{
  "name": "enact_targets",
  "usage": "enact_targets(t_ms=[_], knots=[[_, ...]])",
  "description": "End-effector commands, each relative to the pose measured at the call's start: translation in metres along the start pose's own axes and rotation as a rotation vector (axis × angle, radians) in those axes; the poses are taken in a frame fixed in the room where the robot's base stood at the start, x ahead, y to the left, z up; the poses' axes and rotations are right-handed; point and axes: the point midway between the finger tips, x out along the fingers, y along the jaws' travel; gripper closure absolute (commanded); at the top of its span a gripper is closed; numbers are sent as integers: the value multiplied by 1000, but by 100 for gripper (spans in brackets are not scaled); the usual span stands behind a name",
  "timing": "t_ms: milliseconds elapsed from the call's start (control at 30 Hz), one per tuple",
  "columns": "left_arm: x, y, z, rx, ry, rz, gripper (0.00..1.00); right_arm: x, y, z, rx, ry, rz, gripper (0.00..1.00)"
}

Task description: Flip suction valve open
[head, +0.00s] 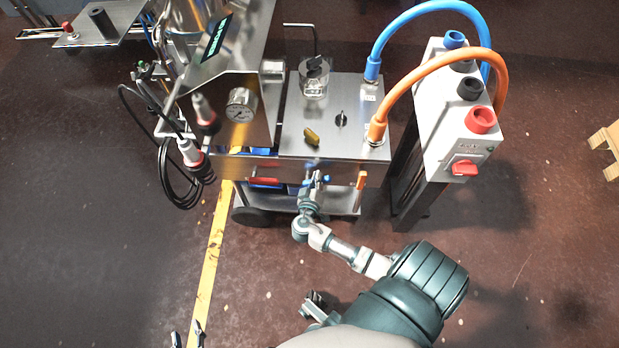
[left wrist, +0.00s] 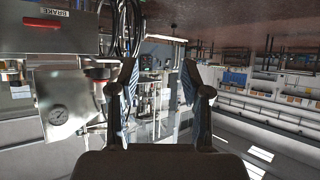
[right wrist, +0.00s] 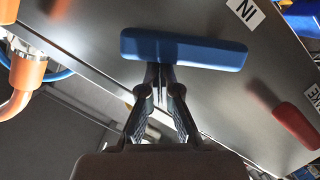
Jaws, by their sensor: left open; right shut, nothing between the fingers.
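No label reading suction is legible. In the right wrist view the blue handle (right wrist: 185,48) lies crosswise just past my right gripper (right wrist: 160,88), near a label "IN" (right wrist: 245,12). The right fingers are shut and empty, their tips partly hidden at the blue handle; contact is unclear. The red handle (right wrist: 297,126) is to the right. My left gripper (left wrist: 158,75) is open and empty, low in the head view (head: 187,335).
Blue (head: 415,15) and orange (head: 430,58) hoses link the machine to a grey column (head: 455,140) with a red knob (head: 464,167). A pressure gauge (head: 241,105) and black cables (head: 170,180) are at left. Floor in front is clear.

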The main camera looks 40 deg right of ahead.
Motion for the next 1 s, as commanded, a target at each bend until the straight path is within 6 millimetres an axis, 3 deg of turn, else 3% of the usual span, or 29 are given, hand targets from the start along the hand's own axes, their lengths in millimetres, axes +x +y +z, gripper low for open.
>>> enact_targets(t_ms=[267,600,1000], knots=[[8,6,-48,-13,346,26,52,0,2,22,249,-5,-63,100],[-22,22,-108,-33,832,50,52,11,5,44,523,-13,-133,100],[-66,18,-130,-69,1169,64,52,8,4,47,685,-4,-173,100]])
